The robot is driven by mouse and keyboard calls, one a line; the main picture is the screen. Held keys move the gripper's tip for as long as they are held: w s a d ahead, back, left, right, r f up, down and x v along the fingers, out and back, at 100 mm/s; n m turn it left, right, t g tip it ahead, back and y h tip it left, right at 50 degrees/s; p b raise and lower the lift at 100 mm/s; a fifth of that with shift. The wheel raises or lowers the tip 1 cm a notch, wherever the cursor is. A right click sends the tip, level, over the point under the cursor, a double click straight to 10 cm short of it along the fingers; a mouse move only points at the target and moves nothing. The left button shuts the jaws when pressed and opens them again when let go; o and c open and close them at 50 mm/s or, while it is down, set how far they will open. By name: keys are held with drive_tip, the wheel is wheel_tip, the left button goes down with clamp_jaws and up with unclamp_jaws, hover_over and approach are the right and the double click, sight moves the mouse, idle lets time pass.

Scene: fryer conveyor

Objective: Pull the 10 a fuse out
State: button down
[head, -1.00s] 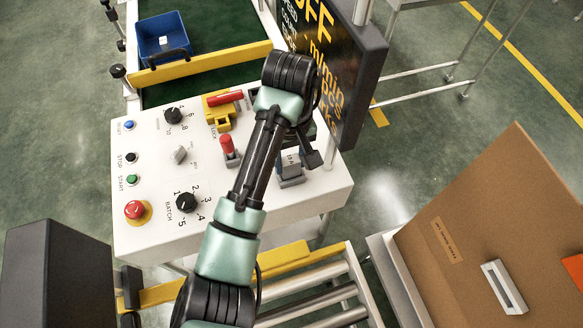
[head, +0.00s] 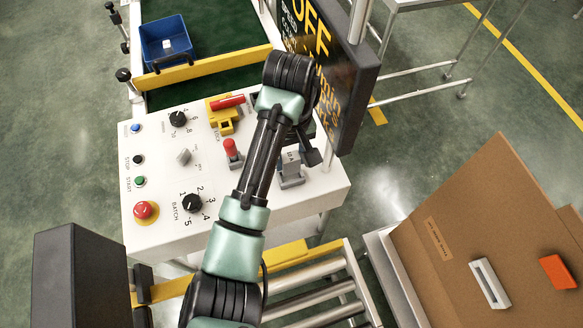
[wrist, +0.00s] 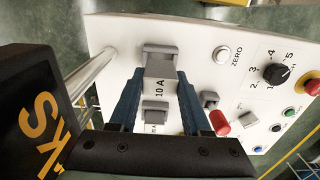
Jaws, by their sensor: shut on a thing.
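The 10 A fuse (wrist: 160,75) is a pale block marked "10 A" with grey parts, on the right part of the white control panel in the head view (head: 290,170). My gripper (wrist: 160,92) is shut on it, with one blue finger on each side in the wrist view. In the head view my wrist hides most of the fingers. I cannot tell whether the fuse is fully seated or partly raised. A second grey fuse-like block (wrist: 155,106) with a small label sits between my fingers, nearer the gripper's palm.
The white panel (head: 250,195) carries knobs, buttons, a red emergency stop (head: 145,211) and a red-handled switch (head: 231,148). A dark display (head: 350,95) stands close to my wrist. A roller conveyor (head: 315,300) and a brown box (head: 470,230) lie at the front right.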

drive_tip(key=shift+r, duration=0.3)
wheel_tip(320, 180, up, 3)
drive_tip(key=p, duration=0.4)
drive_tip(key=shift+f, duration=0.1)
